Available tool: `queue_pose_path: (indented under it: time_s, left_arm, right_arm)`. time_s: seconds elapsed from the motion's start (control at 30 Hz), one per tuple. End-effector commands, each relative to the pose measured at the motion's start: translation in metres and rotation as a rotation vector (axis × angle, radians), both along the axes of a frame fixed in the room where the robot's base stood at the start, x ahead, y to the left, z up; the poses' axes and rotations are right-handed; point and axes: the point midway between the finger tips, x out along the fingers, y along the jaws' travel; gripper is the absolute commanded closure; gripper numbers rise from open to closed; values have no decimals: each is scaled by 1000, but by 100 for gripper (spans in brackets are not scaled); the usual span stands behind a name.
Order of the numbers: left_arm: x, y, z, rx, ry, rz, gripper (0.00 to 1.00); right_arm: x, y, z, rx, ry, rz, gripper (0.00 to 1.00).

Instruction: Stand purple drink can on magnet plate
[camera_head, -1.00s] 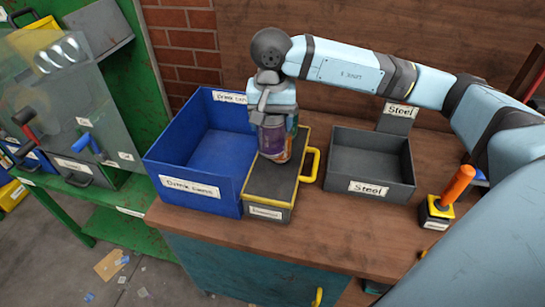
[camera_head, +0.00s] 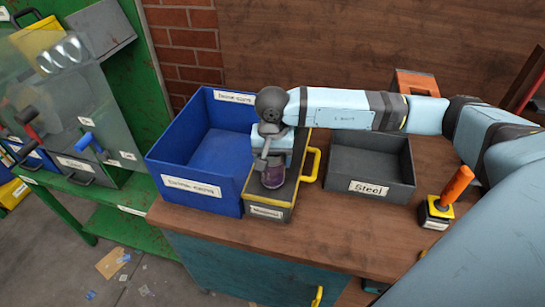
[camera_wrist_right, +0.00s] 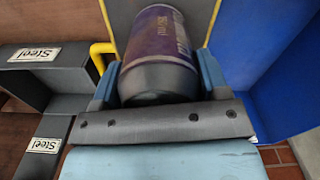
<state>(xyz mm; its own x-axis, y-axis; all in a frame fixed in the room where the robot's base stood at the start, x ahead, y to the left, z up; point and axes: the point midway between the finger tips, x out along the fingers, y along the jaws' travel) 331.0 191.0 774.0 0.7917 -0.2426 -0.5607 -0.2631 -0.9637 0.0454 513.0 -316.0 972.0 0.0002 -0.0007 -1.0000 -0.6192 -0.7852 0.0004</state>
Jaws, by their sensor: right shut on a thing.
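The purple drink can (camera_head: 272,177) is under my right gripper (camera_head: 271,163), over the dark top of the magnet plate (camera_head: 285,198). It looks roughly upright. I cannot tell whether its base touches the plate. In the right wrist view the can (camera_wrist_right: 160,55) lies between the two blue-grey fingers of my right gripper (camera_wrist_right: 158,85), which is shut on it. The magnet plate has a yellow handle on its right side and a label on its front. My left gripper is not in view.
A blue drink cans bin (camera_head: 195,205) stands close on the plate's left. A dark steel bin (camera_head: 345,190) stands to its right. An orange-handled tool (camera_head: 457,185) is further right. The bench (camera_head: 330,235) is bare in front of the steel bin.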

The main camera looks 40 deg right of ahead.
Motion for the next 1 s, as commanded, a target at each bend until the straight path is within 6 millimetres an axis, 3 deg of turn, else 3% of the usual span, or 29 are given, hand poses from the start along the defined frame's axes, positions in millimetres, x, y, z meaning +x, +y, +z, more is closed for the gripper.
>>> queue_pose_path:
  time_s: [0.13, 0.17, 0.27, 0.67, 1.0]
  left_arm:
    - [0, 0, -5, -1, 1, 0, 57]
    - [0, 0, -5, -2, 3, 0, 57]
    - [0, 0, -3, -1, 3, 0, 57]
    - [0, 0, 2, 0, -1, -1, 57]
    - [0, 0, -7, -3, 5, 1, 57]
  right_arm:
    - [0, 0, -5, 1, -1, 0, 54]
    - [0, 0, -4, 1, -1, 0, 30]
    - [0, 0, -3, 0, 0, 0, 7]
    - [0, 0, 5, 0, -1, 0, 6]
    - [1, 0, 72, 0, -4, 1, 6]
